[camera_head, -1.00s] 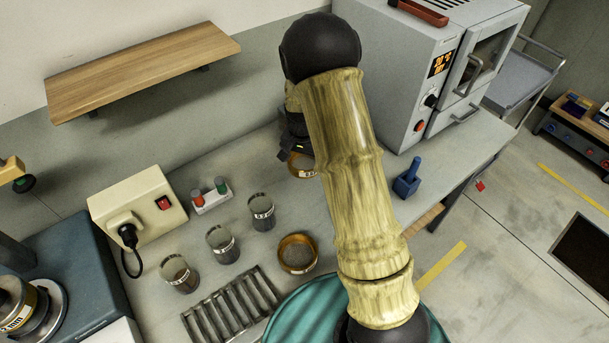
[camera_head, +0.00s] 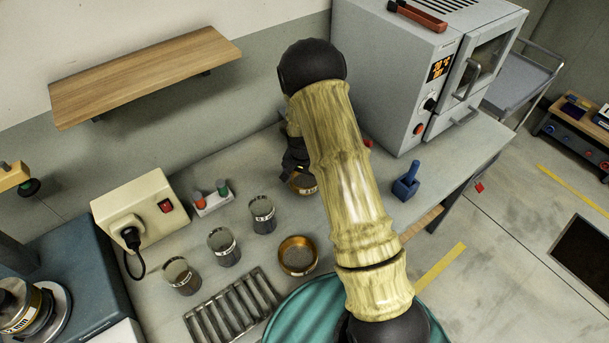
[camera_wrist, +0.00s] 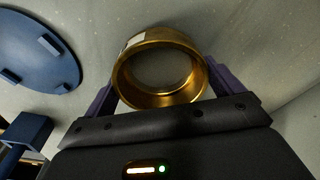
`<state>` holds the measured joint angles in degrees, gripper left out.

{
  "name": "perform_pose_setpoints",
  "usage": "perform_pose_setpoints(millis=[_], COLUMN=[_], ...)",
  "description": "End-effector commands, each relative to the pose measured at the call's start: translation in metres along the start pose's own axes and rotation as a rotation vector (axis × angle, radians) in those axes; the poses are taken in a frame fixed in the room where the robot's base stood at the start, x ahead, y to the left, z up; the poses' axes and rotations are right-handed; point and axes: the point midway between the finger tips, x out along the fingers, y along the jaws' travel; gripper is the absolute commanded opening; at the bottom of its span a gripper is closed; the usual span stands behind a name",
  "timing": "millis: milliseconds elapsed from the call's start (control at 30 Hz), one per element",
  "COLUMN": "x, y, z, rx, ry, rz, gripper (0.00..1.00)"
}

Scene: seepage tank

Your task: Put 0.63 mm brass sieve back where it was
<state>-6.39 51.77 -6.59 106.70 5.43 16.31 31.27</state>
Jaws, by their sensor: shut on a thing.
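My gripper (camera_wrist: 160,88) is shut on a brass sieve (camera_wrist: 158,98); its purple fingers press the ring from both sides in the wrist view. In the head view the held sieve (camera_head: 304,184) shows partly below my gripper, over the back part of the bench, and my arm hides the rest. I cannot read its label or tell whether it touches the bench. A second brass sieve (camera_head: 297,270) stands on the bench in front, near the slotted rack.
Several glass beakers (camera_head: 262,212) stand left of the sieves. A slotted metal rack (camera_head: 232,308) lies in front. A blue stamp-like tool (camera_head: 407,182) stands to the right, before the oven (camera_head: 400,85). A cream power box (camera_head: 140,215) is at left. A wooden shelf (camera_head: 145,72) hangs above.

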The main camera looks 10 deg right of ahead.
Motion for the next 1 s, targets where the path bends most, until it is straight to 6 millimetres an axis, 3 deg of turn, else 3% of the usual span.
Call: perform_pose_setpoints(millis=[233,267,300,667,1000], x=[0.003,0.003,0.002,-0.004,-0.052], y=[0.0,0.0,0.0,0.0,-0.001], z=[0.0,0.0,0.0,0.0,-0.001], rx=[0.0,0.0,0.0,0.0,-0.001], ry=[0.0,0.0,0.0,0.001,0.003], rz=[0.0,0.0,0.0,-0.001,-0.003], gripper=[0.64,0.96,1.0,1.0,1.0])
